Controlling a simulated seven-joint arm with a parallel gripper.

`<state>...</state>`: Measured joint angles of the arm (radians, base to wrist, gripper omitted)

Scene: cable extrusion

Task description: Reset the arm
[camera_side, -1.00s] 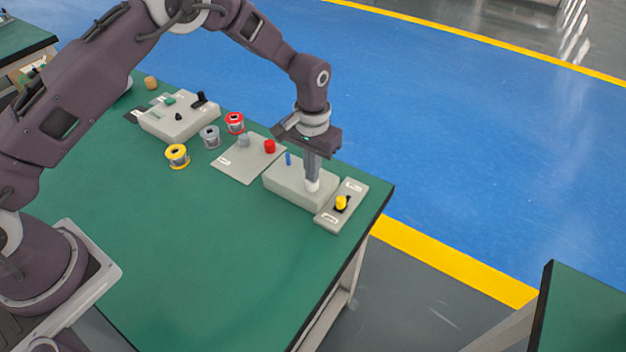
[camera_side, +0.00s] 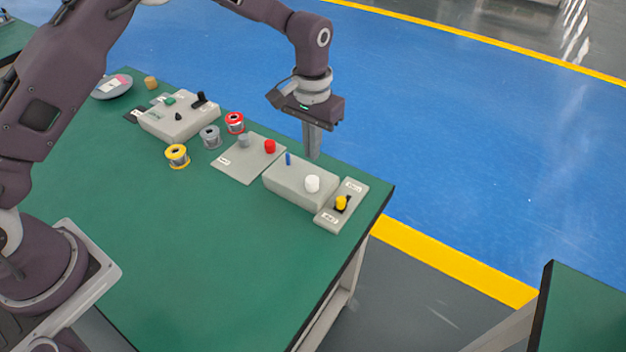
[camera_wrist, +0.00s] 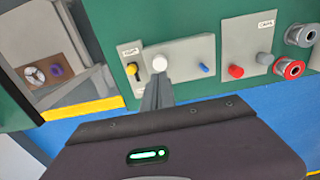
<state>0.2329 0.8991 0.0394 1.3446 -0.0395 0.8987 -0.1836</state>
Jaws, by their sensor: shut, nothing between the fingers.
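My gripper (camera_side: 312,155) is shut and empty, pointing down in the air above and behind the grey box at the table's right end. In the wrist view its fingers (camera_wrist: 157,90) overlap the lower edge of that box, just below the white knob. The grey box (camera_side: 290,184) carries a white round knob (camera_side: 312,183) and a blue peg (camera_side: 288,159). In the side view the fingertips are clear of the white knob. The knob also shows in the wrist view (camera_wrist: 160,63).
A plate with a yellow switch (camera_side: 341,202) stands at the right edge. A plate with red (camera_side: 270,146) and grey knobs, several spools (camera_side: 177,155), a grey control box (camera_side: 178,122) and a round dish (camera_side: 112,87) lie leftward. The table front is clear.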

